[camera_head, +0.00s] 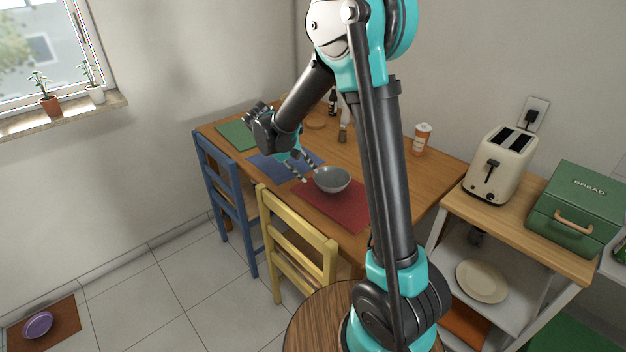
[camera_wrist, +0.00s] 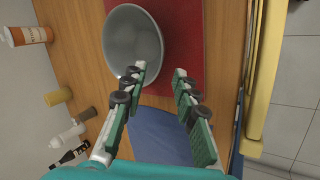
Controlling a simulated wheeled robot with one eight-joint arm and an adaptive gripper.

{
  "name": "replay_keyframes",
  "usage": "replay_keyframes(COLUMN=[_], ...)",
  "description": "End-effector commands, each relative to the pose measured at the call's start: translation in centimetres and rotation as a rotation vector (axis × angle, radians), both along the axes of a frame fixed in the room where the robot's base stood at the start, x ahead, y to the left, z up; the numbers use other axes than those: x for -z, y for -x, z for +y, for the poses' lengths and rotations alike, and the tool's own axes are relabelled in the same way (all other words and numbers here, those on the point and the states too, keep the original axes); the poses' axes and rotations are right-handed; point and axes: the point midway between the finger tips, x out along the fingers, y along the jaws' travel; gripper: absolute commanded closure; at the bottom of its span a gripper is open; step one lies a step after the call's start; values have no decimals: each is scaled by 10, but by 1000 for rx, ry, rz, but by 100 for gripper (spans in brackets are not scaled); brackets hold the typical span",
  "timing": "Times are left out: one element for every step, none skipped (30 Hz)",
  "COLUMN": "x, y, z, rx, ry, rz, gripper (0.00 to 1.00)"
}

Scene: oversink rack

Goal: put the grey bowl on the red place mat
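The grey bowl (camera_head: 332,179) stands upright over the far-left end of the red place mat (camera_head: 345,212) on the wooden table. In the wrist view the bowl (camera_wrist: 133,38) is empty and overlaps the left part of the red mat (camera_wrist: 183,35); its base is hidden, so I cannot tell how much of it rests on the mat. My gripper (camera_head: 309,173) is beside the bowl's left side. In the wrist view my gripper (camera_wrist: 160,72) is open with nothing between its fingers; one fingertip overlaps the bowl's rim, and contact is unclear.
A blue mat (camera_head: 285,166) and a green mat (camera_head: 237,135) lie farther left. Bottles and shakers stand along the wall side, with an orange-labelled container (camera_head: 421,139) near the right end. Blue (camera_head: 224,190) and yellow (camera_head: 297,240) chairs line the near edge.

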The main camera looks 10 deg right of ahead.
Motion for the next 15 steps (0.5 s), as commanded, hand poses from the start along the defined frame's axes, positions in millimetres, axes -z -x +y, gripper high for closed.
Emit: replay_keyframes(x=[-10, -14, -21, -25, -29, -34, -37, -39, -43, -44, -46, -47, -48, -49, -49], y=[2, 3, 3, 4, 5, 6, 6, 7, 7, 7, 8, 8, 9, 11, 14], z=[7, 9, 13, 16, 18, 21, 23, 24, 26, 27, 28, 28, 27, 25, 20], rx=[-4, -3, -2, -1, -1, -2, -2, -1, -1, 0, 0, 1, 2, 3, 5], ry=[0, 0, 0, 0, 0, 0, 0, 0, 0, 0, 0, -2, -4, -9, -20], rz=[0, -1, -1, 0, 0, 0, 0, 0, 1, 0, 0, 0, 0, 0, 0], gripper=[71, 71, 71, 71, 71, 71, 71, 71, 71, 71, 71, 71, 71, 71, 71])
